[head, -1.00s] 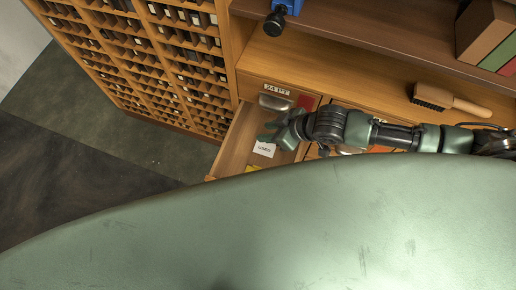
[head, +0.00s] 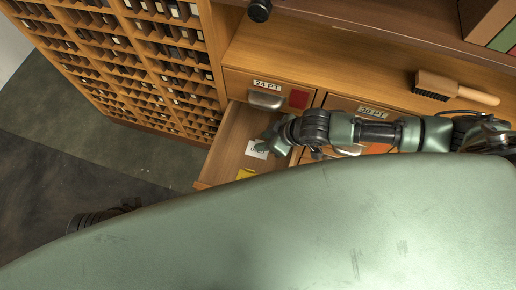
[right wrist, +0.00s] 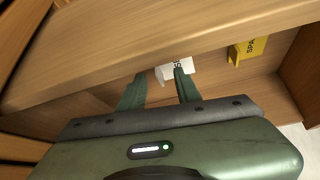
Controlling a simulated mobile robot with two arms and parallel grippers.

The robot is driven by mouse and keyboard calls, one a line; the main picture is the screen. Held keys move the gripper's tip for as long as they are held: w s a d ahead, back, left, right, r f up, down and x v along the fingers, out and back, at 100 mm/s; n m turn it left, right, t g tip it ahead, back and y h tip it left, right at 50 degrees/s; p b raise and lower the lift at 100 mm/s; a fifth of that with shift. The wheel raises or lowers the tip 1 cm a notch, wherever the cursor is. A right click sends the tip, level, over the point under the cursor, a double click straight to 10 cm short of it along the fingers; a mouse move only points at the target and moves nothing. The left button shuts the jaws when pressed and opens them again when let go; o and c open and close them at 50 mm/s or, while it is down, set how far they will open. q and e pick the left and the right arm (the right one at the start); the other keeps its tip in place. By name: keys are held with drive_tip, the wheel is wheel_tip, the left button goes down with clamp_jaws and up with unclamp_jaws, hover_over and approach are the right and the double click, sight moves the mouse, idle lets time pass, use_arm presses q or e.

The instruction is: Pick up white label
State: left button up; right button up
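The white label (head: 257,149) with dark lettering is in the open drawer in the head view. It also shows in the right wrist view (right wrist: 176,69), just beyond the fingertips, partly covered by the right-hand finger. My right gripper (head: 270,139) reaches into the drawer from the right, beside the label. In the right wrist view its fingers (right wrist: 160,80) are apart, with nothing clearly held between them. I cannot tell whether a finger touches the label. My left gripper does not show.
The drawer walls are close around the gripper. A closed 24 PT drawer (head: 266,98) is above. A brush (head: 455,89) lies on the shelf.

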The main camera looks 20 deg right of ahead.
drive_tip(key=shift+w+a+f, duration=0.15)
drive_tip(key=shift+w+f, duration=0.05)
drive_tip(key=shift+f, duration=0.15)
drive_tip(key=shift+c, duration=0.3)
clamp_jaws()
drive_tip(key=shift+r, duration=0.1)
